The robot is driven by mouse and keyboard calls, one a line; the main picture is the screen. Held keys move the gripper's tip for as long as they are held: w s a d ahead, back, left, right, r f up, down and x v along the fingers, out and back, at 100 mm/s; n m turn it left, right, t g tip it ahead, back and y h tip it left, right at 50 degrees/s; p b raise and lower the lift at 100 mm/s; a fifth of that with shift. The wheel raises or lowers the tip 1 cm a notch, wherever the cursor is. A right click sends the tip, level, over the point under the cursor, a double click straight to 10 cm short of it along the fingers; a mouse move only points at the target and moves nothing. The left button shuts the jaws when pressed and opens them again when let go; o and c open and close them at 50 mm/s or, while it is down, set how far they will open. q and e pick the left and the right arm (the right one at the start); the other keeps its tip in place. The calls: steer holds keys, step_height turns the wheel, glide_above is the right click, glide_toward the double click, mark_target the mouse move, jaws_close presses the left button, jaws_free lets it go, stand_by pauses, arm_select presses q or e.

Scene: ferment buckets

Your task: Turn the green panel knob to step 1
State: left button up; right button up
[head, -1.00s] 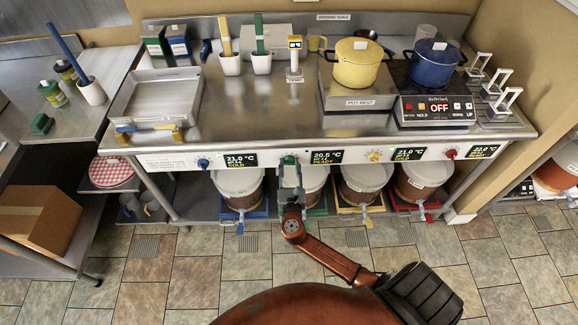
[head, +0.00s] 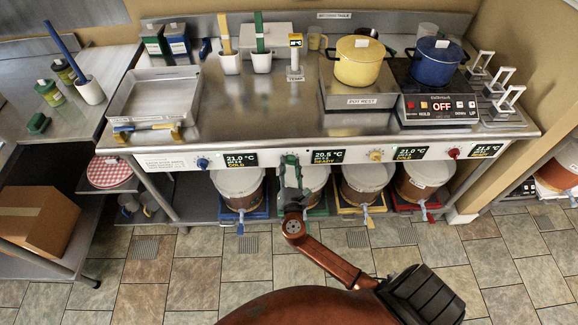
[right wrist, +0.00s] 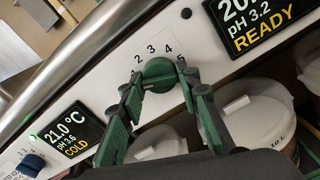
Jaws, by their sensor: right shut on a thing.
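The green panel knob (head: 291,159) is on the white front panel of the steel counter, left of the display reading 20.5 °C and READY. My right gripper (head: 290,166) reaches up to it from below. In the right wrist view, the green knob (right wrist: 158,70) sits between the two green fingers of my right gripper (right wrist: 160,80), which is shut on it. The numerals 2, 3, 4 and 5 show around its upper side. My left gripper is not in view.
A blue knob (head: 203,163), a yellow knob (head: 376,155) and a red knob (head: 454,153) sit along the same panel beside their displays. Lidded buckets, such as the one under the blue knob's display (head: 238,183), stand below the panel, close to my right arm.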

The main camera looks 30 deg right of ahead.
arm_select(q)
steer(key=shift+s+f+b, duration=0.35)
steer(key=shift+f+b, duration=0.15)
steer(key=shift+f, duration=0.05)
arm_select(e)
steer(key=shift+a+m, duration=0.1)
steer(key=shift+m, duration=1.1)
steer(key=shift+r, duration=0.1)
steer(key=shift+m, duration=0.3)
steer(key=o, duration=1.2)
steer(key=shift+c, duration=0.2)
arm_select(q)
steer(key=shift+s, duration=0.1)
arm_select(e)
steer(key=v, duration=1.2)
